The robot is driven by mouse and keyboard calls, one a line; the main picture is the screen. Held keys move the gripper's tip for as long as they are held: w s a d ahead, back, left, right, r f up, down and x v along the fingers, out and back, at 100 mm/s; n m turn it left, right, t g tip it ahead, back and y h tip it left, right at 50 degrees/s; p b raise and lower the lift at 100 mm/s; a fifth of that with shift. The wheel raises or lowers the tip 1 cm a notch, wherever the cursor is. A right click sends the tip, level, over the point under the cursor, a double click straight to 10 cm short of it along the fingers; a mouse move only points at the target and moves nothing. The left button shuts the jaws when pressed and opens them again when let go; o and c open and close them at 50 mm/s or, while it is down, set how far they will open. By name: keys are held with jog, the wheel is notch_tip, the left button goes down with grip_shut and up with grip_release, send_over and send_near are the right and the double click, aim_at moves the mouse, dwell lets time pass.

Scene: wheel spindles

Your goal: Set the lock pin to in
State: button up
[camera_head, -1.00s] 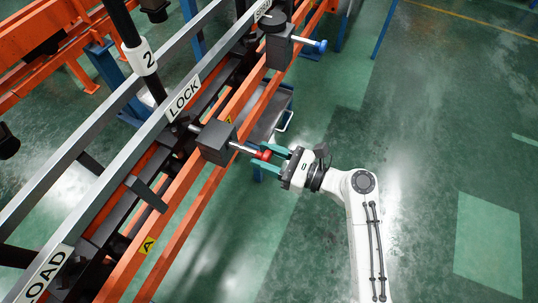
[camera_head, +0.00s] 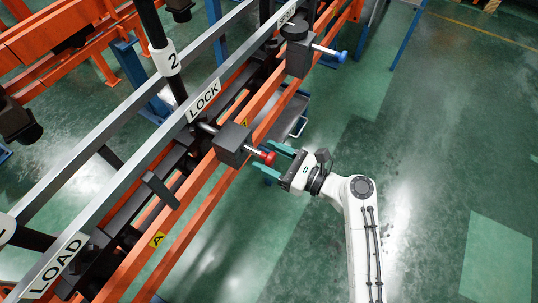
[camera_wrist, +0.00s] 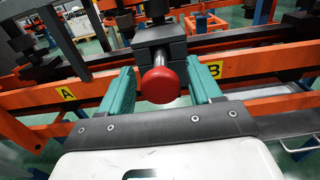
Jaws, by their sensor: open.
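The lock pin has a red knob (camera_head: 268,158) on a short metal rod. The rod sticks out of a dark block (camera_head: 232,144) on the orange rail, beside the LOCK label (camera_head: 204,99). My gripper (camera_head: 265,156) is open, with its green fingers on either side of the knob. In the wrist view the red knob (camera_wrist: 160,85) sits between the two fingers, with visible gaps on both sides. The rod runs from behind the knob into the block (camera_wrist: 158,42).
A blue-knobbed pin (camera_head: 342,57) sticks out of another block farther up the rail. Orange rails (camera_head: 190,210) run diagonally beside the gripper, with yellow tags A (camera_wrist: 66,94) and B (camera_wrist: 215,70). The green floor (camera_head: 420,150) to the right is clear.

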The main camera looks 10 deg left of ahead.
jog(key=p+v, duration=0.1)
jog(key=v, duration=0.9)
jog(key=shift+d, duration=0.2)
jog(key=shift+s, duration=0.1)
jog(key=s+d+f+n+g+h, duration=0.2)
jog(key=s+d+f+n+h, duration=0.35)
jog(key=s+d+n, duration=0.25)
jog(key=s+d+f+n+g+h, duration=0.2)
jog(key=s+d+f+n+h, duration=0.3)
jog(key=s+d+n+h, duration=0.3)
jog(key=s+d+r+n+g+h, duration=0.1)
jog(key=s+d+r+n+h, duration=0.3)
jog(key=s+d+n, duration=0.3)
notch_tip(320, 180, up, 13)
jog(key=m+p, duration=0.1)
jog(key=p, duration=1.1)
jog(key=shift+s+d+f+p, duration=0.15)
jog(key=shift+s+f+p, duration=0.05)
jog(key=shift+s+p, duration=0.2)
